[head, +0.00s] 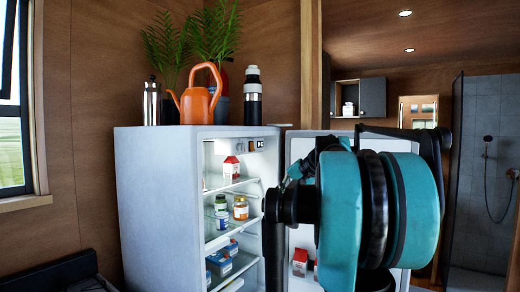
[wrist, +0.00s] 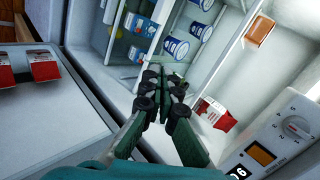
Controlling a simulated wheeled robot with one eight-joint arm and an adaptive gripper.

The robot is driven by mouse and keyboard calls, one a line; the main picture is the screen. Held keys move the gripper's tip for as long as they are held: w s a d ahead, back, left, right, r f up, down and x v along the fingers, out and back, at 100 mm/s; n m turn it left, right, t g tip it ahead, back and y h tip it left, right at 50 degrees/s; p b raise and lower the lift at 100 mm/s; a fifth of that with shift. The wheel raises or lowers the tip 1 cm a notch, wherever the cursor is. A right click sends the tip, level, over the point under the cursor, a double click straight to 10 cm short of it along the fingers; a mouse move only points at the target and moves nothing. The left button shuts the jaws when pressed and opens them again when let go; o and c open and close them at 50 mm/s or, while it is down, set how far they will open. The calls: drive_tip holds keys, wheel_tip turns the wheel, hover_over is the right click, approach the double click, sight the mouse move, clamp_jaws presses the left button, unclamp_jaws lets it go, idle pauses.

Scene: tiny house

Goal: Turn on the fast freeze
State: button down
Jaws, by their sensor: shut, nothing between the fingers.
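The fridge (head: 165,200) stands open with its door swung to the right. A pale control panel (wrist: 275,128) is at the lower right in the wrist view, with a round dial (wrist: 297,127), an orange-yellow square (wrist: 261,153) and a dark tile reading 6 (wrist: 239,172). In the head view the panel (head: 262,144) is small, at the top inside the fridge. I cannot read which control is fast freeze. My gripper (wrist: 164,75) is shut and empty, in front of the shelves and left of the panel, apart from it. In the head view my arm blocks it.
Red-and-white cartons stand on a shelf (wrist: 213,114) and in the door (wrist: 45,68). Several jars and boxes fill other shelves. An orange watering can (head: 196,102), plants and bottles stand on the fridge top. The open door (head: 300,150) is behind my arm.

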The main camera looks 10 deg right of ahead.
sight(253, 150)
drive_tip(key=w+d+r+m+t+y, duration=0.1)
drive_tip(key=d+r, duration=0.2)
drive_tip(key=r, duration=0.7)
drive_tip(key=w+d+r+m+t+y, duration=0.1)
drive_tip(key=d+r+t, duration=0.1)
drive_tip(key=r, duration=0.8)
drive_tip(key=shift+d+m, duration=0.3)
drive_tip(key=shift+d, duration=0.25)
drive_tip(key=shift+r, duration=0.1)
drive_tip(key=x, duration=0.9)
drive_tip(key=r+x, duration=0.1)
drive_tip(key=x, duration=0.3)
drive_tip(key=shift+w+a+f, duration=0.15)
drive_tip(key=shift+w+a, duration=0.25)
drive_tip(key=shift+a, duration=0.05)
drive_tip(key=shift+w+a+f, duration=0.2)
drive_tip(key=shift+w+a, duration=0.05)
drive_tip(key=shift+r, duration=0.2)
